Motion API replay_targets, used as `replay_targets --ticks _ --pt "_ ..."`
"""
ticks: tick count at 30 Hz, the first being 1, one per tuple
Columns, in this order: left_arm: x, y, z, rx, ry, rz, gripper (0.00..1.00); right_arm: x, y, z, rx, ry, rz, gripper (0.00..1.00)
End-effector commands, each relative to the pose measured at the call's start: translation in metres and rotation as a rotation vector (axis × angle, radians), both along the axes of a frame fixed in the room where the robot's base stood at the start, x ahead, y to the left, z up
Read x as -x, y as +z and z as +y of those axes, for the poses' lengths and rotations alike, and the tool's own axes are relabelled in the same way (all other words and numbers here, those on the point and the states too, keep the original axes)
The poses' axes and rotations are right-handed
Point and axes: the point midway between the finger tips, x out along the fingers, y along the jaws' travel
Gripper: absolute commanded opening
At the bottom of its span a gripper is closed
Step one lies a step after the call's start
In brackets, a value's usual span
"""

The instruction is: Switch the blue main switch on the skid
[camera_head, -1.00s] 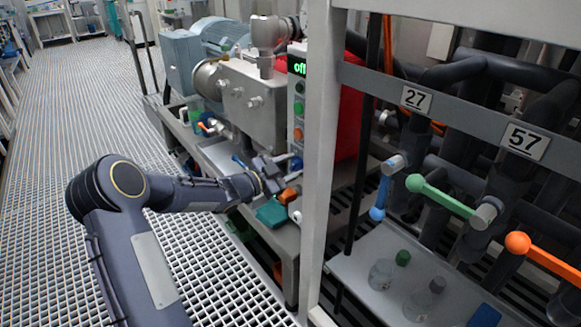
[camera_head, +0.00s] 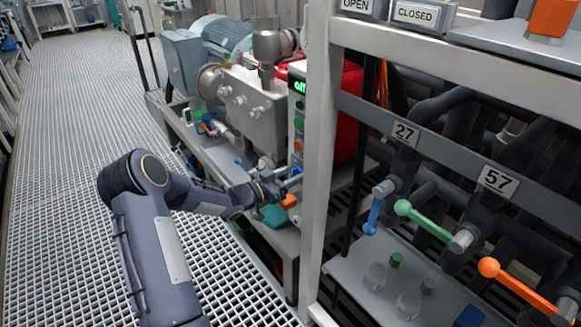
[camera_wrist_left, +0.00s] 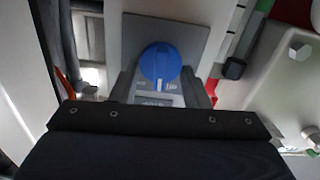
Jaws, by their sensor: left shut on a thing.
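The blue main switch (camera_wrist_left: 160,65) is a round knob on a grey plate in the left wrist view, with a pale mark toward its lower side. In the head view only a bit of the blue switch (camera_head: 296,171) shows on the narrow control panel, beside my gripper. My left gripper (camera_head: 284,184) is at the panel, shut on the blue switch; its fingers are small and partly hidden in both views. The panel's green display (camera_head: 299,87) reads "off". My right gripper is not in view.
The white frame post (camera_head: 318,150) stands just right of my gripper. Orange (camera_head: 289,202) and teal (camera_head: 274,216) items lie below it on the skid. Blue, green and orange valve levers (camera_head: 516,287) are at the right. The grating floor (camera_head: 70,180) at the left is clear.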

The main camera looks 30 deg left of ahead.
Motion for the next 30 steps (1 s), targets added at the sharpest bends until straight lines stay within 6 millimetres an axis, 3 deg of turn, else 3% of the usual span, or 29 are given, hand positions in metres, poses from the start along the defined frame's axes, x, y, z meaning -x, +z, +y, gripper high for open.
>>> replay_targets --ticks 3,12,30 --pt "0.000 0.003 0.000 0.099 -0.001 0.042 0.19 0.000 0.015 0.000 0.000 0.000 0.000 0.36" --pt "-0.001 0.001 0.002 0.302 -0.001 0.126 0.19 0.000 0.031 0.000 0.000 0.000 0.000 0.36" --pt "-0.001 -0.002 0.003 0.432 0.000 0.179 0.19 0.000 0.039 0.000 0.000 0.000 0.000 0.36"
